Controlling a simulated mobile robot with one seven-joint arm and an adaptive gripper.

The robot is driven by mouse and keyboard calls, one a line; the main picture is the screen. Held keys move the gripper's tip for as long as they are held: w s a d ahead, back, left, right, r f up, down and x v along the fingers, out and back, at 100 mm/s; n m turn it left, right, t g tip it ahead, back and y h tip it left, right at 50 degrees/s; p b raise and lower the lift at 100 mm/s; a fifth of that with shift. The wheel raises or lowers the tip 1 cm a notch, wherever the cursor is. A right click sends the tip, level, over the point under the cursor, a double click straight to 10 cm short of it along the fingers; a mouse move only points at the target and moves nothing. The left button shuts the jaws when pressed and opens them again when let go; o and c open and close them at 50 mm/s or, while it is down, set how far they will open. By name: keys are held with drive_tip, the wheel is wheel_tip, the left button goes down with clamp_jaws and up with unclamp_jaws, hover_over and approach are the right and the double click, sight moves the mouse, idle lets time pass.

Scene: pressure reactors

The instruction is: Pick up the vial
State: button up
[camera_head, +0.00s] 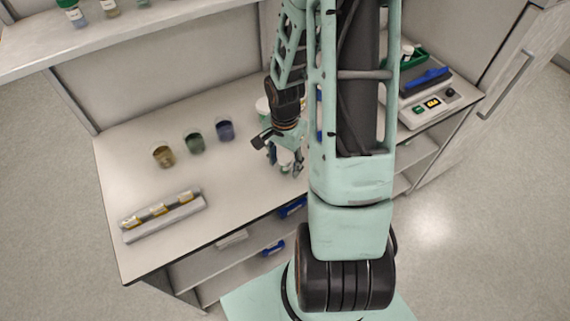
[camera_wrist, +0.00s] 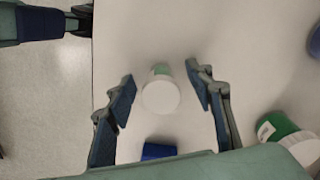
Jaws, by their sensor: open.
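The vial (camera_wrist: 160,96) has a white round cap and a greenish body. In the wrist view it stands on the pale bench between the two fingers, seen mostly from above. My gripper (camera_wrist: 160,76) is open, one finger on each side of the vial, with a visible gap on both sides. In the head view my gripper (camera_head: 284,161) is low over the bench and the vial (camera_head: 286,157) shows only partly between its fingers. How far the fingertips are above the bench I cannot tell.
Three beakers with yellow (camera_head: 163,156), green (camera_head: 194,143) and blue (camera_head: 225,130) contents stand left of my gripper. A rack (camera_head: 164,216) lies front left. A green-and-white container (camera_wrist: 283,134) and a blue object (camera_wrist: 158,151) are near. A balance (camera_head: 434,106) stands right.

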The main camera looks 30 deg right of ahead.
drive_tip(key=c, duration=1.1)
